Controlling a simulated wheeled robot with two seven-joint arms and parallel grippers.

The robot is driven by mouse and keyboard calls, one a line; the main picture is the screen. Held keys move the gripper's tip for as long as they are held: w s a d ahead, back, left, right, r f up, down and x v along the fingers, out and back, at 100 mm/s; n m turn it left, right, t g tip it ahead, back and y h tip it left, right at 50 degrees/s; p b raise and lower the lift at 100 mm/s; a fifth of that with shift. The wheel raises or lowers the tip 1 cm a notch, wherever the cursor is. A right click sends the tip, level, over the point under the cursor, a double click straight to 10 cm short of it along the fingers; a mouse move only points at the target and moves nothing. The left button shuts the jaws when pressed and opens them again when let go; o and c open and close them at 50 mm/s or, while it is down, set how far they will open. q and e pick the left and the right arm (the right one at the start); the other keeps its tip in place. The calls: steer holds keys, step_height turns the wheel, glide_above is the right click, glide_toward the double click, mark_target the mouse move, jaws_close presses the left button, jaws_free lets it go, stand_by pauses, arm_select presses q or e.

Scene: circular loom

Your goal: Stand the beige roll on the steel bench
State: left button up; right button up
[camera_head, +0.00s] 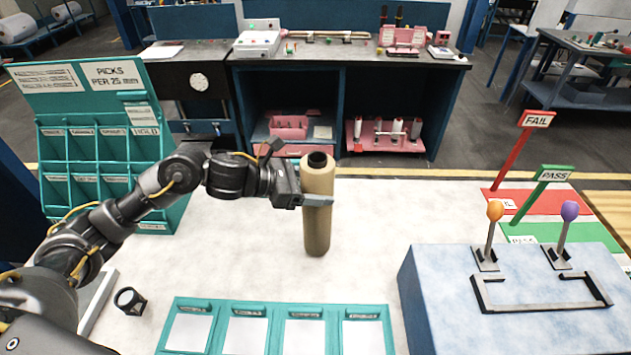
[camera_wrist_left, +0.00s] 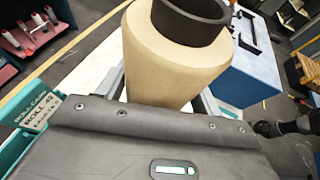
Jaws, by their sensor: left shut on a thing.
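The beige roll (camera_head: 318,225) is a tall cylinder with a dark core at its top. It is upright over the pale bench top (camera_head: 250,265) in the head view. My left gripper (camera_head: 318,200) is shut around its upper part from the left. I cannot tell whether the roll's bottom touches the bench. In the left wrist view the roll (camera_wrist_left: 172,62) fills the upper middle, between the gripper fingers, and its lower end is hidden.
A teal tray (camera_head: 278,307) with several labelled slots lies at the front. A blue-grey box (camera_head: 520,300) with two levers stands at right. Red FAIL (camera_head: 535,200) and green PASS (camera_head: 570,232) areas are behind it. A teal rack (camera_head: 60,120) stands at left.

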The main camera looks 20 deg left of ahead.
stand_by(0.4)
arm_select(q)
steer(key=o, duration=1.9)
steer(key=shift+f, duration=0.1)
steer(key=b+v, duration=0.5)
steer(key=v, duration=0.6)
